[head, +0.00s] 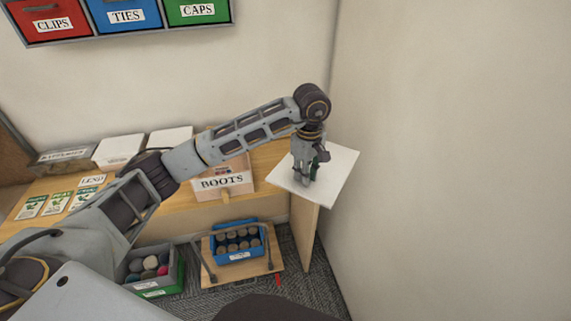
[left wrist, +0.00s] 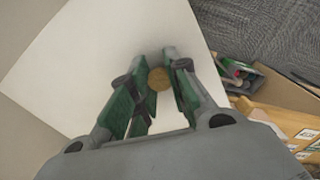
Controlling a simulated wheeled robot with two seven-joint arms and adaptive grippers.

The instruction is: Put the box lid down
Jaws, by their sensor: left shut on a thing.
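The white square box lid (head: 338,172) is at the right end of the wooden bench, with part of it past the bench's end. My left gripper (head: 308,182) points down over it and is shut on its round brown knob. In the left wrist view the knob (left wrist: 159,79) sits between the green fingertips, with the white lid (left wrist: 85,65) spread behind. I cannot tell whether the lid touches the bench or hangs just above it. The box labelled BOOTS (head: 222,182) stands left of the lid, partly behind my arm. My right gripper is not in view.
White-topped boxes (head: 118,150) and a grey labelled box stand along the bench's back left. Cards (head: 57,203) lie at its front left. Below are a blue crate (head: 237,256) of round brown items and a bin of balls (head: 150,266). A wall rises right of the lid.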

